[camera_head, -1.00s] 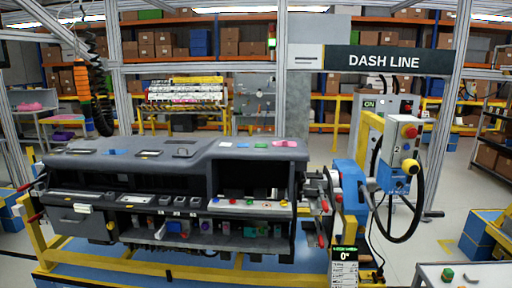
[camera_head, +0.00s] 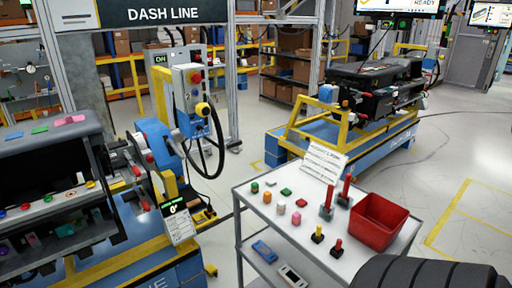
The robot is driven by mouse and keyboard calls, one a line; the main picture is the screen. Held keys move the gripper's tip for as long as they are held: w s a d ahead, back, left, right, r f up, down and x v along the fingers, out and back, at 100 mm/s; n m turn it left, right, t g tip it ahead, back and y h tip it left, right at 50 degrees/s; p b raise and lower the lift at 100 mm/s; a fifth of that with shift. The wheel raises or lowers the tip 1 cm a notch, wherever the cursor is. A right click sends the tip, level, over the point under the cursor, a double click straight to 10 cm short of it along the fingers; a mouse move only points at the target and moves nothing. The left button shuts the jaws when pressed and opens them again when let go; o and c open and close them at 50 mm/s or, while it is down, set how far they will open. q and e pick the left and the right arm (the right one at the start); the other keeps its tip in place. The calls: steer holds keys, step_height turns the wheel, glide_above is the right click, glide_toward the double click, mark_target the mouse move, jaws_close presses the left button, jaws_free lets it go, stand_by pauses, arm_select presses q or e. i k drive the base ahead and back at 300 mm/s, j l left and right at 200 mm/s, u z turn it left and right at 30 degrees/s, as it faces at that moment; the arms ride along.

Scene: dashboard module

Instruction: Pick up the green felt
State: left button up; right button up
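A flat green piece (camera_head: 39,130) lies on top of the dark dashboard module (camera_head: 35,150) at the left. On the white-topped cart (camera_head: 330,262) there is a small green block (camera_head: 286,191) and a darker green piece (camera_head: 254,187), among other small coloured pieces. I cannot tell from their texture which of these is felt. Neither of my grippers shows in the head view.
A red bin (camera_head: 376,221) and red-topped posts (camera_head: 326,200) stand on the cart. A black ridged shape (camera_head: 425,272) fills the bottom right. A blue and yellow stand (camera_head: 165,150) is beside the dashboard. Open floor (camera_head: 450,160) lies at the right.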

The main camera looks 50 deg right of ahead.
mark_target(286, 192)
steer(key=z, duration=1.7)
steer(key=l+z, duration=0.15)
steer(key=z, duration=0.25)
steer(key=l+z, duration=0.1)
steer(key=z, duration=0.3)
